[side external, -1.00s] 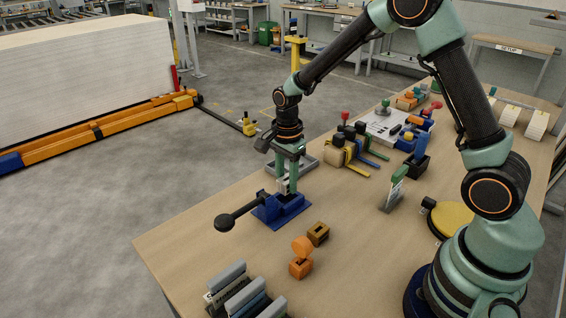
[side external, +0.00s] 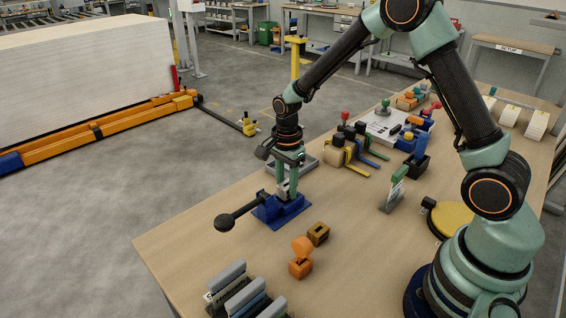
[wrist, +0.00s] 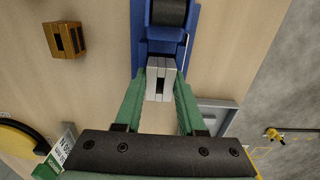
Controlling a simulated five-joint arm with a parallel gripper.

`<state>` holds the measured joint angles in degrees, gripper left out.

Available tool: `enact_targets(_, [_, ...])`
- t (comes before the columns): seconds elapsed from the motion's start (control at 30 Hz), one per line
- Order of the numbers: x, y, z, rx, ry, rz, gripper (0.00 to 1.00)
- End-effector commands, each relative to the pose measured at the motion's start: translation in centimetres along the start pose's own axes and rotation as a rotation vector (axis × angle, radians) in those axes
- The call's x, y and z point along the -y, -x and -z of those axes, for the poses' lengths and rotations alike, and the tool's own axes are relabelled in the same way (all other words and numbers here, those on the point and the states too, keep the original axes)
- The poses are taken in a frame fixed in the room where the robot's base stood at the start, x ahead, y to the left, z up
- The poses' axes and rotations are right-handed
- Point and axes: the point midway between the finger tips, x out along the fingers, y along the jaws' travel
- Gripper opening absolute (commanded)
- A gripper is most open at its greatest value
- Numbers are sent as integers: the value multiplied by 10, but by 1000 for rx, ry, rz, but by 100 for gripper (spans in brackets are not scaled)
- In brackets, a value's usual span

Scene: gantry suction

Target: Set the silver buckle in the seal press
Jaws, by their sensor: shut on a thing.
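The silver buckle (wrist: 159,80) is a small pale grey block with a dark slot, held between the green fingers of my gripper (wrist: 160,86). The seal press (wrist: 141,30) is blue, with a dark roller-like part, and lies just beyond the buckle in the wrist view. In the side view the press (side external: 290,214) stands on the table, with a black lever and knob pointing left. My gripper (side external: 288,182) points down over it, with the buckle (side external: 283,191) at its tips, low at the press. Whether the buckle touches the press is unclear.
A brown slotted block (side external: 318,234) and an orange piece (side external: 301,259) stand near the press. Grey-topped holders (side external: 245,297) are at the front edge. Table between is clear.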

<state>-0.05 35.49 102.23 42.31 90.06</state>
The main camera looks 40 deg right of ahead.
Motion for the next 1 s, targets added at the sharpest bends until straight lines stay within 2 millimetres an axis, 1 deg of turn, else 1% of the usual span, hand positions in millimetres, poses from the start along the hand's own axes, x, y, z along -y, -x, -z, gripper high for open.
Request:
enact_targets(0.4, [0, -10, 0, 0, 0, 1, 0])
enact_targets(0.43, [0, -9, 0, 0, 0, 1, 47])
enact_targets(0.47, [0, -9, 0, 0, 0, 1, 58])
enact_targets(0.5, [0, -9, 0, 0, 0, 1, 73])
enact_targets(0.83, [0, -8, 0, 0, 0, 1, 74])
enact_targets(0.93, [0, -1, 0, 0, 0, 1, 74])
enact_targets(1.0, [1, 8, 0, 0, 0, 5, 74])
